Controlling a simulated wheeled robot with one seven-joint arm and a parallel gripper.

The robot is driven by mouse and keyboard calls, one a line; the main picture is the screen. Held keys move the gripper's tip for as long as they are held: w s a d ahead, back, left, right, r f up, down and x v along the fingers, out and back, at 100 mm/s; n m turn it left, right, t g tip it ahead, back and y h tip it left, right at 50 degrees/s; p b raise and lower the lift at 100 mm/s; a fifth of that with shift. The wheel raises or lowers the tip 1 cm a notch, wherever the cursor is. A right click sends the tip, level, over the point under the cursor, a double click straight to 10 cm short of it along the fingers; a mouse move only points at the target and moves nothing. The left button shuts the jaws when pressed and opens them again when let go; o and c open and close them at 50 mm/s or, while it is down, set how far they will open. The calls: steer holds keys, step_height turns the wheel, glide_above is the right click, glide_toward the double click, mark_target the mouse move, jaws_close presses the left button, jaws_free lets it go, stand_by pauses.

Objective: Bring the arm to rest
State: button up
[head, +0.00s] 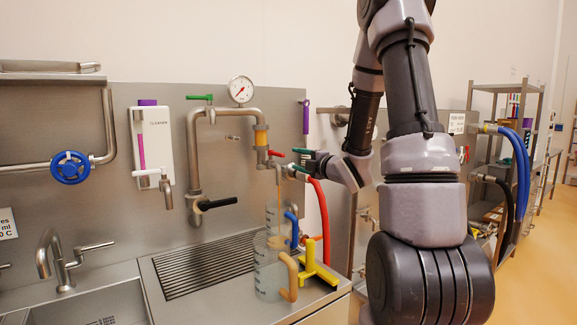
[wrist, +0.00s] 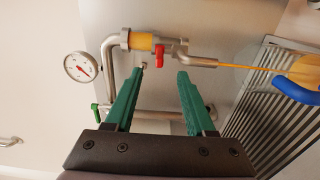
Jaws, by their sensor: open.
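My gripper (head: 298,160) is in front of the steel back panel, beside the pipe with the sight glass. Its two green fingers (wrist: 158,75) are apart with nothing between them. A red valve handle (wrist: 157,55) lies just beyond the fingertips in the wrist view. It also shows left of the fingers in the head view (head: 276,153). I cannot tell whether a finger touches it. My arm (head: 410,100) comes down from the top right and bends back toward the panel.
Clear jugs with a tan handle (head: 289,278) and a blue handle (head: 291,228) stand below the spout. An orange stream (wrist: 255,69) runs from the spout in the wrist view. A yellow stand (head: 318,266) and red hose (head: 322,220) are close by. A shelf (head: 490,150) stands right.

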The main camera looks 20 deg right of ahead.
steer(key=s+d+r+m+g+h, duration=0.35)
steer(key=s+r+m+h, duration=0.35)
steer(key=m, duration=0.6)
steer(key=s+a+m+g+y, duration=0.1)
steer(key=s+a+m+g, duration=0.1)
steer(key=s, duration=0.5)
steer(key=s+a+m+g+y, duration=0.1)
steer(key=s+a+m+g, duration=0.1)
steer(key=s+a+m, duration=0.2)
steer(key=s+a+m+g+y, duration=0.1)
steer(key=s+m, duration=0.5)
steer(key=s, duration=0.6)
steer(key=shift+s+a+r+m+g, duration=0.15)
steer(key=shift+a+r+m+g, duration=0.25)
steer(key=shift+a+g, duration=0.65)
